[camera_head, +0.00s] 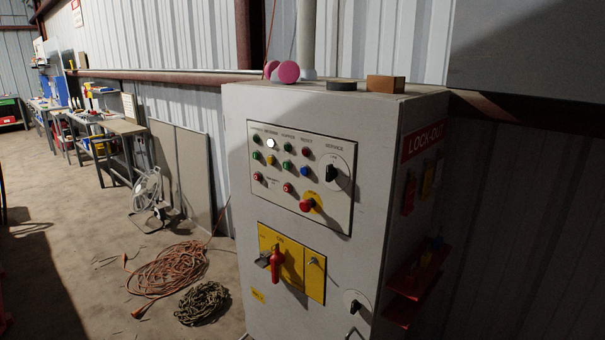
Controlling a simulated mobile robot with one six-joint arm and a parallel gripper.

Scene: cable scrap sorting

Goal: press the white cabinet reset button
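The light grey control cabinet (237,200) stands right of the picture's middle, with a panel (330,219) of coloured buttons and lamps on its front. My gripper is not in this view. Nothing covers the white button.
Below right are a red mushroom button (307,205) and a black rotary switch (331,173). A red handle (275,257) sticks out lower down. Pink discs (289,72) and a wooden block (385,84) sit on top. Coiled orange cable (170,270) and chain (202,303) lie left.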

